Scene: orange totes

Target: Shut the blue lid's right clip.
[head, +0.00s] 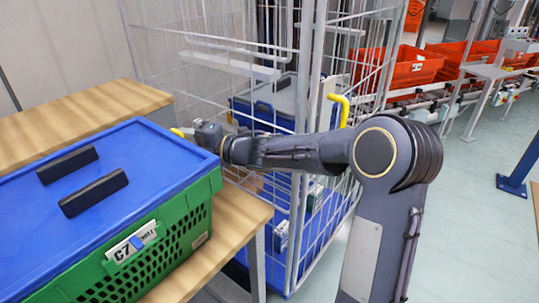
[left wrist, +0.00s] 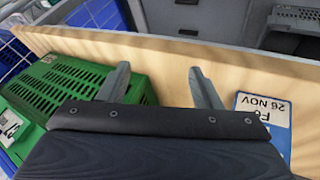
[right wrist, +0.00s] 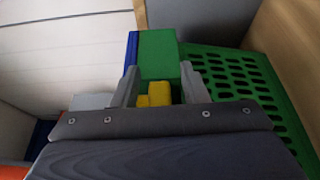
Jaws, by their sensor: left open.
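The blue lid (head: 110,150) with two black handles lies on a green crate (head: 160,245) at the left of the head view. A small yellow part (head: 176,132), likely the right clip, shows at the lid's far edge, partly hidden by my right gripper (head: 188,132). In the right wrist view the yellow part (right wrist: 158,93) lies between the two spread fingers of the right gripper (right wrist: 158,80); I cannot tell whether both touch it. The lid's blue edge (right wrist: 132,48) shows there too. My left gripper (left wrist: 158,82) is open and empty above the wooden table.
The wooden table (head: 85,115) carries the crate. A wire cage (head: 285,60) with a blue container (head: 265,115) stands close behind my right arm. In the left wrist view a blue and white label (left wrist: 264,118) lies right of the gripper. Orange totes (head: 415,66) stand far right.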

